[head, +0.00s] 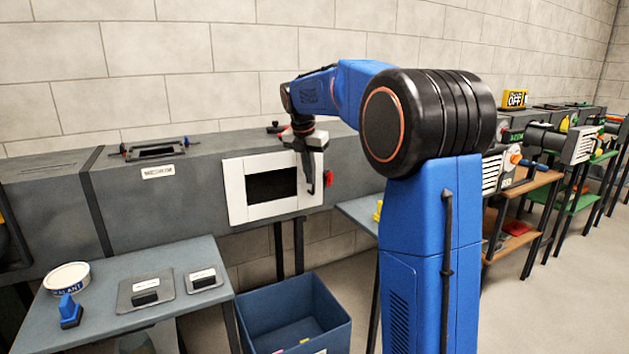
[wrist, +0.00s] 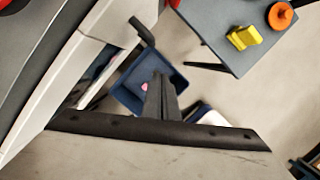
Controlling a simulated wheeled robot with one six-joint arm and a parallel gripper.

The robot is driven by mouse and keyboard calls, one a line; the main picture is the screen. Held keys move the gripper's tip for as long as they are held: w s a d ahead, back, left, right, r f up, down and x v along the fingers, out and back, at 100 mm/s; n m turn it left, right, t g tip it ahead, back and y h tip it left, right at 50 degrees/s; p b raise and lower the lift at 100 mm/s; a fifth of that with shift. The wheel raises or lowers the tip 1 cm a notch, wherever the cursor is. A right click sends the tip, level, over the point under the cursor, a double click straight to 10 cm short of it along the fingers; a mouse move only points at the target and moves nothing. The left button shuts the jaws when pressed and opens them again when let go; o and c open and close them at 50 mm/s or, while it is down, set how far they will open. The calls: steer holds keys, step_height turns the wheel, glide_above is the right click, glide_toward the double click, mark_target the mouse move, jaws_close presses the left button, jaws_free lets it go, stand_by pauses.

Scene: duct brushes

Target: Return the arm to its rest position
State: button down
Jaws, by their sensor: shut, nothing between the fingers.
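My blue and black arm rises in front of the grey duct (head: 210,150) and bends left and down. My gripper (head: 311,188) points down near the right side of a white frame (head: 236,190) around a dark opening (head: 272,185). The gripper is shut and holds nothing. In the wrist view its dark fingers (wrist: 158,85) show together above a blue bin (wrist: 180,73). I cannot tell from the head view whether the fingers touch the frame.
The blue bin (head: 338,299) stands on the floor below the opening. A grey table (head: 105,285) at left holds a white tub (head: 67,278), a blue object (head: 70,311) and two grey plates with handles. Workbenches line the right. Floor at lower right is clear.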

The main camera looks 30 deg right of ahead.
steer(key=s+d+v, duration=0.1)
steer(key=v, duration=0.7)
steer(key=s+a+f+m, duration=0.1)
steer(key=s+a+m, duration=0.2)
steer(key=s, duration=0.3)
steer(key=s+a+f+m, duration=0.1)
steer(key=s+a+m, duration=0.1)
steer(key=s+m, duration=0.25)
steer(key=s+a+f+m+t, duration=0.1)
steer(key=s+f+m, duration=0.4)
steer(key=s, duration=0.5)
steer(key=s+a+f+m+t+y, duration=0.1)
steer(key=s+a+f+m, duration=0.3)
steer(key=s+f+m, duration=0.2)
steer(key=s+a+f+m+t+y, duration=0.1)
steer(key=s+a+f+m, duration=0.2)
steer(key=s, duration=1)
step_height(320, 180, down, 6)
steer(key=m, duration=0.3)
steer(key=shift+s, duration=0.35)
